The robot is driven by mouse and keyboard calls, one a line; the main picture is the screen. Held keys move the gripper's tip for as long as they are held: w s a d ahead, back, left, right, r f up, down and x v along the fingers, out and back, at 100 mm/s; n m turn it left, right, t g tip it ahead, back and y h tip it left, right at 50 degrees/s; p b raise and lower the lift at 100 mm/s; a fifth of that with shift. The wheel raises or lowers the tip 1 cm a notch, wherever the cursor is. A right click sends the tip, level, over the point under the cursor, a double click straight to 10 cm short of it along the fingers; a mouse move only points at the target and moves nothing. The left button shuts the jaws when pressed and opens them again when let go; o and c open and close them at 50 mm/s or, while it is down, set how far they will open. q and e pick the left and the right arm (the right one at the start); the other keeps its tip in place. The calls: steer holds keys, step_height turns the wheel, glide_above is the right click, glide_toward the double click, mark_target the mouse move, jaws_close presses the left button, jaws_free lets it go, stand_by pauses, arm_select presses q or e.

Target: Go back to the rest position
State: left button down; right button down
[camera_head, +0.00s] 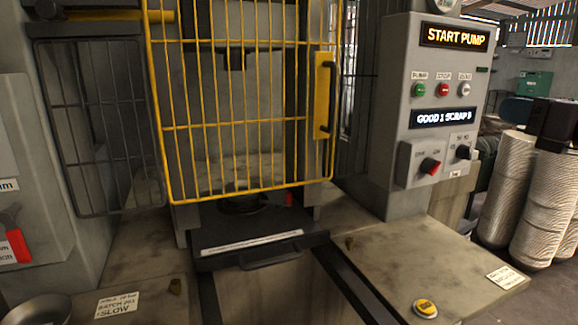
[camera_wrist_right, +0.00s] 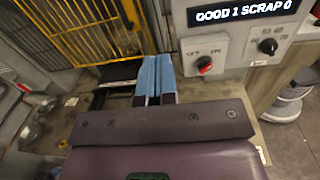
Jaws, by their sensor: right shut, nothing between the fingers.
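My right gripper (camera_wrist_right: 157,78) shows in the right wrist view, pointing ahead over the bench. Its two blue fingers are side by side and shut, with nothing between them. The yellow wire guard (camera_wrist_right: 90,32) is ahead and left of the fingers, and the control panel (camera_wrist_right: 220,60) is to their right. I cannot make out the right gripper clearly in the head view. My left gripper is in neither view. In the head view the yellow guard (camera_head: 240,110) hangs in front of the machine, above a dark front ledge (camera_head: 255,243).
The control panel (camera_head: 432,120) reads START PUMP and stands right of the guard. The right worktop (camera_head: 420,262) holds a yellow button (camera_head: 425,307) and a white label (camera_head: 506,277). A metal bowl (camera_head: 40,308) sits lower left. Ribbed pale stacks (camera_head: 508,180) stand on the floor at right.

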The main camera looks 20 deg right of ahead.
steer(key=a+f+m+t+y, duration=0.4)
steer(key=a+f+m+y, duration=0.15)
steer(key=f, duration=0.45)
steer(key=s+d+f+m+g+h, duration=0.1)
steer(key=s+f+m+g+h, duration=0.2)
steer(key=f+m+h, duration=0.5)
steer(key=s+d+f+m+g+h, duration=0.1)
steer(key=s+f+m+g+h, duration=0.25)
steer(key=f+m, duration=0.7)
steer(key=s+f+m+g+h, duration=0.2)
steer(key=f+m+h, duration=0.4)
steer(key=f+m, duration=0.3)
steer(key=s+a+f+m+g+y, duration=0.4)
steer(key=s+a+f+g+y, duration=0.55)
steer(key=s+a+f, duration=0.65)
steer(key=w+a+f+t, duration=0.1)
steer(key=w+f+t, duration=0.6)
steer(key=w, duration=0.1)
steer(key=shift+w+a+f+n+h, duration=0.2)
steer(key=shift+w+f+n+h, duration=0.15)
steer(key=shift+n, duration=0.05)
